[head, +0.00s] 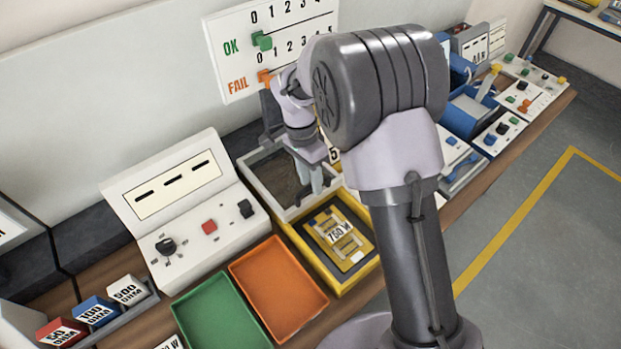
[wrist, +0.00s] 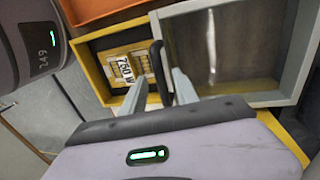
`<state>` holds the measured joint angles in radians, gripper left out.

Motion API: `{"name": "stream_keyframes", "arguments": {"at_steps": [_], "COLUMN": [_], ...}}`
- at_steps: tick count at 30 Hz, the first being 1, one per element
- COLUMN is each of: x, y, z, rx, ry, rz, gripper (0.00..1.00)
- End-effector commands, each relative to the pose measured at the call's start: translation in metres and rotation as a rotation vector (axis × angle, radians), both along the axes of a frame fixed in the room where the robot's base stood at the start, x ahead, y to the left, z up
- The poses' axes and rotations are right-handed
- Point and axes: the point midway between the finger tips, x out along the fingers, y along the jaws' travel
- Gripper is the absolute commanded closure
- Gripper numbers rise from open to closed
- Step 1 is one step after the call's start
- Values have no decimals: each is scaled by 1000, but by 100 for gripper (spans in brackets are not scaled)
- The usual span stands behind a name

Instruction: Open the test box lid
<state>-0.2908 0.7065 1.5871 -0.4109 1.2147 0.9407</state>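The test box (head: 335,285) is a yellow open-topped box with a gold plate marked 750 W (head: 340,235) inside. Its lid (head: 268,172), a pale frame with a see-through pane, stands raised at the back of the box. The box (wrist: 93,72) and lid (wrist: 240,98) also show in the wrist view. A dark handle (wrist: 157,62) stands out at the lid's edge. My gripper (wrist: 160,77) has its fingers apart, one on each side of the handle. A gap shows on the left; whether the right finger touches is unclear. My gripper (head: 310,180) partly covers the lid in the head view.
An orange tray (head: 280,290) and a green tray (head: 222,315) lie left of the box. A control panel (head: 185,220) with knobs stands farther left. A white score board (head: 230,55) with OK and FAIL rows is behind. Blue bins (head: 470,112) stand to the right.

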Motion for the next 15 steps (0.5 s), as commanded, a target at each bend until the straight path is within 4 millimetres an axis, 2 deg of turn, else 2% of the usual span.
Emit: {"name": "stream_keyframes", "arguments": {"at_steps": [8,11,15], "x": [1,4,10], "y": [1,3,7], "z": [5,23,60], "rx": [1,1,2], "ry": [-1,-2,-4], "rz": [0,0,0], "gripper": [64,64,64]}}
